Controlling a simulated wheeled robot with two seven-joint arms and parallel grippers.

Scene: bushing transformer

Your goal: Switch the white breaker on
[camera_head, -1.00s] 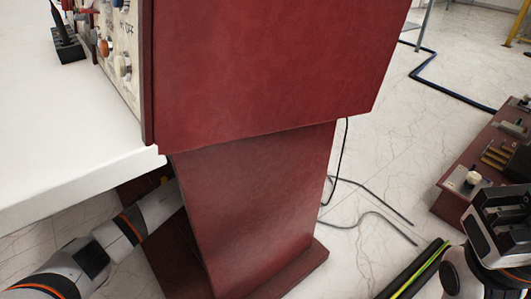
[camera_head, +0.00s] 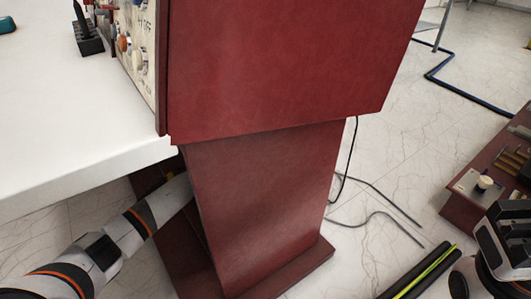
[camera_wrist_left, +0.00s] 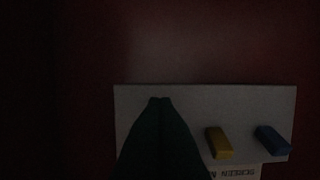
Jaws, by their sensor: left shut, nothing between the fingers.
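In the left wrist view, a pale panel (camera_wrist_left: 190,98) is set on a dark red surface. It carries a yellow switch (camera_wrist_left: 219,143) and a blue switch (camera_wrist_left: 272,140), with a partly cut-off label below. My left gripper (camera_wrist_left: 160,101) is shut and empty, its dark fingers in front of the panel's left part. I see no white breaker; the fingers cover part of the panel. In the head view, my left arm reaches behind the red pedestal (camera_head: 262,205), which hides its gripper. My right gripper (camera_head: 498,240) is at the right edge, partly cut off.
A red cabinet (camera_head: 285,60) tops the pedestal, with a white table (camera_head: 75,125) at left. Cables (camera_head: 375,215) lie on the floor. The wrist view is very dark.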

